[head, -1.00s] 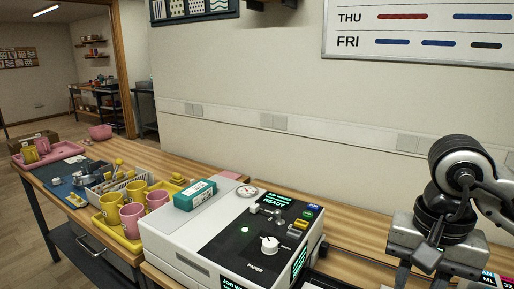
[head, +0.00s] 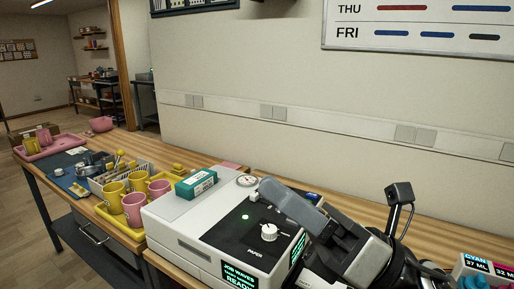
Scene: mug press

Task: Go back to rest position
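My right gripper (head: 292,207) reaches in from the lower right, its long grey finger end pointing up and left over the right part of the white press (head: 188,232). It hides the press's upper screen and most of its coloured buttons. I see the fingers from the side, so I cannot tell whether they are apart; nothing held shows. My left gripper is out of view.
A yellow tray (head: 127,229) with yellow and pink mugs stands left of the press. A teal box (head: 196,183) lies on the press's back left. Ink bottles and a labelled ink box (head: 484,268) are at the lower right.

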